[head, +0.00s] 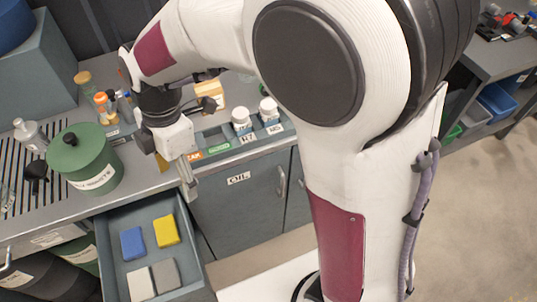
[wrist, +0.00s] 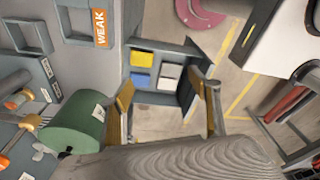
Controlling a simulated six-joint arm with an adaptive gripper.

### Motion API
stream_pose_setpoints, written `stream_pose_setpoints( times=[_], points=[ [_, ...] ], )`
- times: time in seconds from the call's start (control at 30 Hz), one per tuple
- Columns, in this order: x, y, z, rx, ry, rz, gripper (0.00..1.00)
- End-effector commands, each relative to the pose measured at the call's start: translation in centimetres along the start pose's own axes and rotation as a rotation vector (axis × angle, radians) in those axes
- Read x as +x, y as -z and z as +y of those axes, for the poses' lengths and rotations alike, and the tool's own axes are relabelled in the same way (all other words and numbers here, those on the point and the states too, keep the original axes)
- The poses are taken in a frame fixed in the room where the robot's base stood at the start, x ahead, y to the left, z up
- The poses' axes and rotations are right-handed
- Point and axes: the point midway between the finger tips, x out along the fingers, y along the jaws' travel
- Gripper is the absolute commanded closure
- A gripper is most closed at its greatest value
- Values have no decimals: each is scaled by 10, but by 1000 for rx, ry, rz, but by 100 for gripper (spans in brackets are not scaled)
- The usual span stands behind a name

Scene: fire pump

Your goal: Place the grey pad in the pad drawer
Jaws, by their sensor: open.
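The grey pad (head: 166,274) lies flat in the open drawer (head: 103,250), at the near right of a two-by-two group. It is beside the white pad (head: 140,284), with the yellow pad (head: 166,231) behind it and the blue pad (head: 132,243) diagonally behind. In the wrist view the grey pad (wrist: 173,70) lies in the drawer beyond the fingers. My gripper (head: 188,184) is above the counter's front edge, by the drawer's back right corner. In the wrist view my gripper (wrist: 168,92) has its fingers spread wide with nothing between them.
A green lidded canister (head: 88,160) stands on the counter left of my gripper. Two white bottles (head: 241,121) stand in a rack to the right. Small orange-capped bottles (head: 101,104) stand behind. Closed cabinet doors (head: 240,202) are right of the drawer.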

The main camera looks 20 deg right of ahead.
Motion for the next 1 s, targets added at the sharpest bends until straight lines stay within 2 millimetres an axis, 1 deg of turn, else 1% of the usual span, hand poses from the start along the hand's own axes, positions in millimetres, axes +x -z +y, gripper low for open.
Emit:
stream_pose_setpoints(
  times=[0.03, 0.1, 0.43, 0.7, 1.0],
  points=[
    [-10, -6, -4, 60, -22, -3, 38],
    [-21, -14, -11, 145, -48, -7, 38],
    [-66, -47, -46, 549, -172, -10, 38],
    [-93, -70, -79, 879, -277, 12, 38],
    [-114, -92, -119, 1243, -402, 64, 38]
  ],
)
